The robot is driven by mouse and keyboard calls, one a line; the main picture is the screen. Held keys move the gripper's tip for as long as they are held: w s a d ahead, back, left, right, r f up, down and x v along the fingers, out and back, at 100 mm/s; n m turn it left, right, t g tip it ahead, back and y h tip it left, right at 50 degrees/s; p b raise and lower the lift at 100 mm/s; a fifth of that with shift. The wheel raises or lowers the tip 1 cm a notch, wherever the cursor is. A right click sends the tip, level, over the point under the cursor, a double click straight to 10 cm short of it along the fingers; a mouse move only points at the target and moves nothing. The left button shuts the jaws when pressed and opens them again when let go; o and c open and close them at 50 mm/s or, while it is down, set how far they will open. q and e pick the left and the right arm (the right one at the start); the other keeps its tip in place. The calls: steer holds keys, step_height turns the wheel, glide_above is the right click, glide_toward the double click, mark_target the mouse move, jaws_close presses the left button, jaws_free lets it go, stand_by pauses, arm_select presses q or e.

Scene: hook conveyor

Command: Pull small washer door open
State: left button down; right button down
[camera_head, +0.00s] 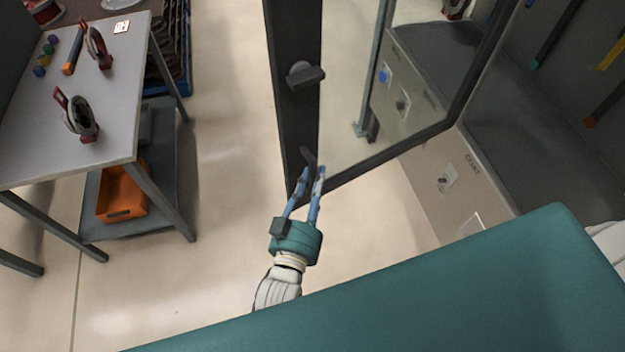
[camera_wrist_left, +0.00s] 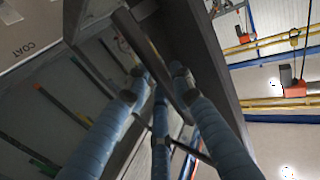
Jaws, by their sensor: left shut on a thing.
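The washer door (camera_head: 295,130) is a tall dark frame with a clear glass pane (camera_head: 350,110). It stands swung out at an angle from the cabinet, whose inside shows to the right. A dark bar handle (camera_head: 308,155) sits low on the door's left upright. My left gripper (camera_head: 307,178) reaches it from below and its blue fingers are shut on it. In the left wrist view the fingers (camera_wrist_left: 160,85) close around the dark handle bar (camera_wrist_left: 147,45). The fingertips partly hide the handle. My right gripper is not in view.
The cabinet front marked COAT (camera_head: 455,190) is at the right, with coloured bars (camera_head: 558,35) inside the cabinet. Another knob-like handle (camera_head: 304,75) is higher on the door upright. Floor between bench and door is clear.

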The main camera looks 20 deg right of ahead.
arm_select(q)
steer(key=shift+d+r, duration=0.2)
steer(key=shift+r, duration=0.1)
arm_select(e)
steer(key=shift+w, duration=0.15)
arm_select(q)
steer(key=c, duration=1.6)
jaws_free()
steer(key=v, duration=1.1)
steer(key=shift+s+f, duration=0.2)
steer(key=shift+s, duration=0.2)
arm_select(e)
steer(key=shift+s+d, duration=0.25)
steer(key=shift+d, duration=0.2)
